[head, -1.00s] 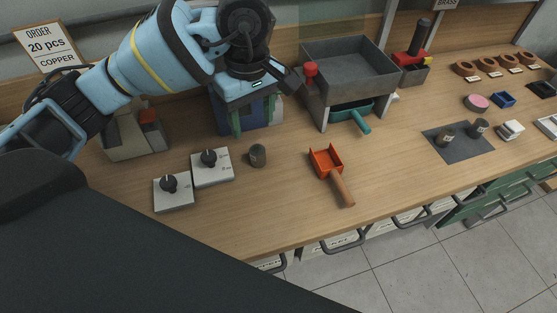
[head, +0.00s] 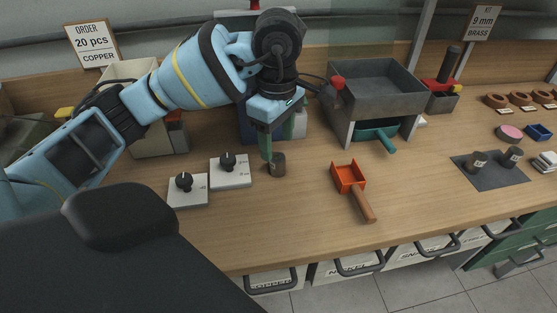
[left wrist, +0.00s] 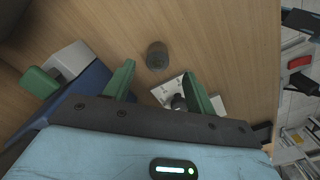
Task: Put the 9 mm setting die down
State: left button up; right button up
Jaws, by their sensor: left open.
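A small dark grey cylinder, which I take for the setting die (head: 277,165), stands upright on the wooden bench; any size mark is too small to read. It also shows in the left wrist view (left wrist: 157,56), just beyond the fingertips. My left gripper (head: 275,148) points down close by it, with green fingers. In the left wrist view the fingers (left wrist: 160,78) are spread with nothing between them. I cannot tell whether a finger touches the cylinder. My right gripper is not in view.
Two pale blocks with black knobs (head: 230,171) stand left of the cylinder. An orange scoop (head: 350,177) lies to its right. A grey hopper (head: 376,90) stands behind. Two similar cylinders (head: 476,161) stand on a dark mat (head: 492,181) at right. Bench front is clear.

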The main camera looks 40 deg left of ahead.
aim_at(277, 157)
pick_arm(q)
jog(key=shift+w+a+f, duration=0.1)
jog(key=shift+w+f, duration=0.05)
jog(key=shift+f, duration=2.5)
jog(key=shift+c, duration=0.4)
grip_shut()
